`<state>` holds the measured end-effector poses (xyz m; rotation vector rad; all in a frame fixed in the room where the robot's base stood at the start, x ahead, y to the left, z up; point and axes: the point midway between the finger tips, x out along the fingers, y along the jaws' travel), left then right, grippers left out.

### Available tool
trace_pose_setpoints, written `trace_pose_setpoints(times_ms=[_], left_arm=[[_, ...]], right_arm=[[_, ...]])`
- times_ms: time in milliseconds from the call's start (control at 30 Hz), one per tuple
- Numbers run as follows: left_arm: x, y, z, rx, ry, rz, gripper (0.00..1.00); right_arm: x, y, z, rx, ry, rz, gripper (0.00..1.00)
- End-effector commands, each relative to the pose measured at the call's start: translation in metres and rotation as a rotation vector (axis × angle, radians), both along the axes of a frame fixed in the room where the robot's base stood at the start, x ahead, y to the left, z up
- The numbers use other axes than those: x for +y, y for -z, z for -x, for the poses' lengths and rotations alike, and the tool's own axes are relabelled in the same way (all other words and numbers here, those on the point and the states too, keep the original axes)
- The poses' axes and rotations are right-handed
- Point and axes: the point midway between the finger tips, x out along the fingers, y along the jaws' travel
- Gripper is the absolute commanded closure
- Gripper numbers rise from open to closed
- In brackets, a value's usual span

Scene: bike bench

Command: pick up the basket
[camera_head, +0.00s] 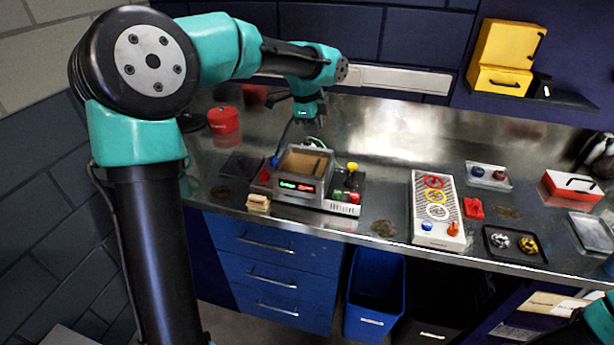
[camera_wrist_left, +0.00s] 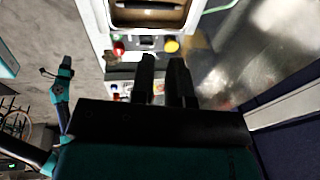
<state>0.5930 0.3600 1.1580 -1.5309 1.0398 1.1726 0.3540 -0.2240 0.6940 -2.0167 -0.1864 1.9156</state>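No separate basket stands out on the bench. A grey bench unit (camera_head: 300,188) with a lit red and green display has an open, brown-looking tray (camera_head: 305,162) in its top. A thin dark bar lies across the tray, and I cannot tell whether this is the basket. The unit also shows at the top of the left wrist view (camera_wrist_left: 190,22). My left gripper (camera_head: 310,122) hangs above and behind the unit. Its two dark fingers (camera_wrist_left: 164,62) are apart with nothing between them. My right arm shows small in the left wrist view, its fingers too small to make out.
A red canister (camera_head: 223,121) stands left of the unit, and a wooden block (camera_head: 258,202) lies by the front edge. A white panel with colored rings (camera_head: 437,210), a red part (camera_head: 473,208) and a black tray (camera_head: 515,256) lie right.

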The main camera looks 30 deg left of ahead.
Motion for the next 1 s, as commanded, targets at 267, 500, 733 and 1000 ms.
trace_pose_setpoints(times_ms=[267, 500, 733, 1000], left_arm=[[-0.011, -0.008, -0.007, 0.071, 0.535, -0.163, 0.84], [-0.019, -0.018, -0.012, 0.159, 0.996, -0.265, 0.84], [-0.025, -0.029, -0.015, 0.247, 1.371, -0.317, 0.84], [-0.027, -0.032, -0.015, 0.277, 1.49, -0.325, 0.84]], right_arm=[[0.0, 0.0, 0.0, 0.0, 0.0, 0.0, 0.57], [0.0, 0.0, 0.0, 0.0, 0.0, 0.0, 0.57], [0.0, 0.0, 0.0, 0.0, 0.0, 0.0, 0.57], [0.0, 0.0, 0.0, 0.0, 0.0, 0.0, 0.57]])
